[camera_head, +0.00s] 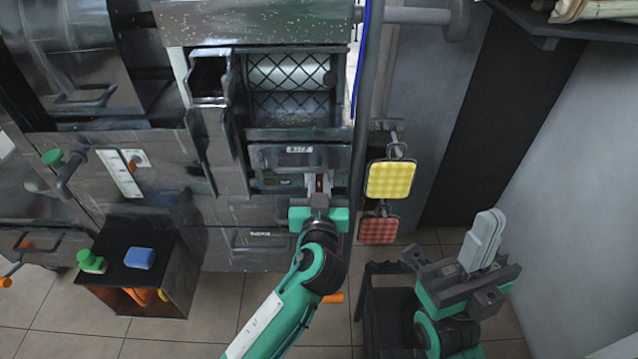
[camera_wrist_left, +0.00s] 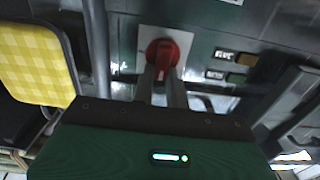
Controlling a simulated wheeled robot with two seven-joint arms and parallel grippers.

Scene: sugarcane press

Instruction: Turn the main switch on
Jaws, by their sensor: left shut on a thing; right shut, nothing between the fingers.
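The main switch is a red rotary knob (camera_wrist_left: 163,50) on a pale square plate on the machine's front. It sits at the top middle of the left wrist view. In the head view only a sliver of red (camera_head: 319,181) shows. My left gripper (camera_head: 318,192) reaches up to the panel, and its two fingers (camera_wrist_left: 163,78) are shut on the knob's handle. The handle looks roughly in line with the fingers; the fingertips hide part of it. My right gripper (camera_head: 484,238) is shut and empty at the lower right, apart from the machine.
A yellow checked pad (camera_head: 390,180) and a red checked pad (camera_head: 379,230) hang beside a vertical pipe just right of the switch. A dark box (camera_head: 150,292) with a blue sponge (camera_head: 140,258) and green bottle (camera_head: 91,262) stands lower left. Small labelled buttons (camera_wrist_left: 236,78) sit beside the knob.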

